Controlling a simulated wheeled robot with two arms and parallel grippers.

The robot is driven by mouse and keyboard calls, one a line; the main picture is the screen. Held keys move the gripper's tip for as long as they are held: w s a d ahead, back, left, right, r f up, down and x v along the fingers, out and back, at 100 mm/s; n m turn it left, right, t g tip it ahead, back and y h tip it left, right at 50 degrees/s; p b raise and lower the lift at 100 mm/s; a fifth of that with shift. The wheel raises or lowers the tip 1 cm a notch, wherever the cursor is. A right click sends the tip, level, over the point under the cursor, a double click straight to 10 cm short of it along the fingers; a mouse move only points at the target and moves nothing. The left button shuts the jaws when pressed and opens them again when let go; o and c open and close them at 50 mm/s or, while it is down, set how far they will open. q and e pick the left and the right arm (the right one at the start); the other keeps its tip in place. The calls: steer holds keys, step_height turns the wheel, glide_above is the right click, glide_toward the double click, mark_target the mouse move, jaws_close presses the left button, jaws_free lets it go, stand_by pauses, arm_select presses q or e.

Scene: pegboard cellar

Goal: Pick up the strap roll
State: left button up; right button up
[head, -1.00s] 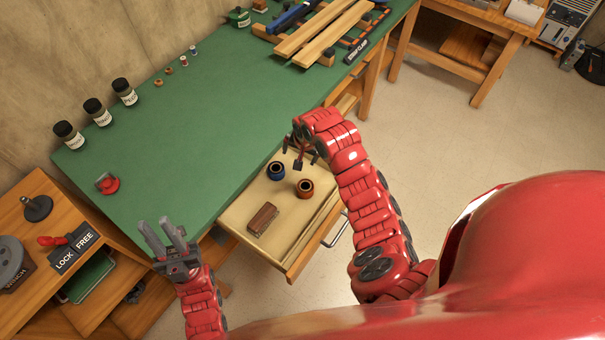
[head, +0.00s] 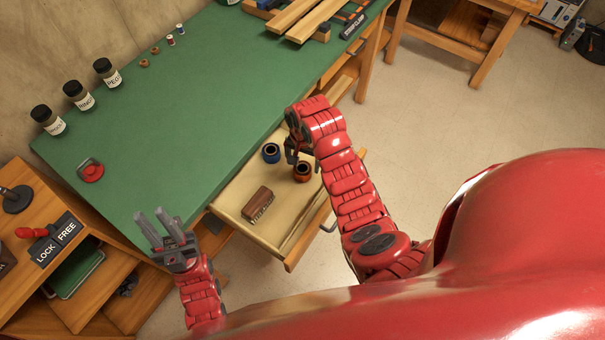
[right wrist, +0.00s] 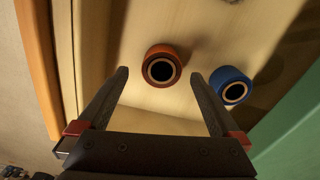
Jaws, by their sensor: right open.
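Two rolls sit in the open drawer: an orange-brown roll (head: 302,172) and a blue roll (head: 271,153). I cannot tell from the looks which is the strap roll. My right gripper (head: 301,156) is over the drawer by the orange roll, partly hidden by its own arm. In the right wrist view the open, empty jaws (right wrist: 158,74) are apart, with the orange roll (right wrist: 163,53) between and just beyond the fingertips. The blue roll (right wrist: 230,76) is outside the right-hand finger. My left gripper (head: 150,222) is open and empty, near the bench's front left corner.
A brown brush-like block (head: 258,204) lies in the front part of the drawer (head: 291,232). The green bench top (head: 190,120) overhangs the drawer's back. Several dark jars (head: 78,95) and a red item (head: 91,171) stand on the bench.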

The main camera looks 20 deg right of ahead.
mark_target(302, 169)
steer(key=shift+f+p, duration=0.4)
steer(key=shift+f, duration=0.05)
steer(key=f+p, duration=0.1)
steer(key=f, duration=0.2)
steer(key=shift+w, duration=0.2)
steer(key=shift+f, duration=0.65)
steer(key=c, duration=1.3)
steer(key=shift+r, duration=0.1)
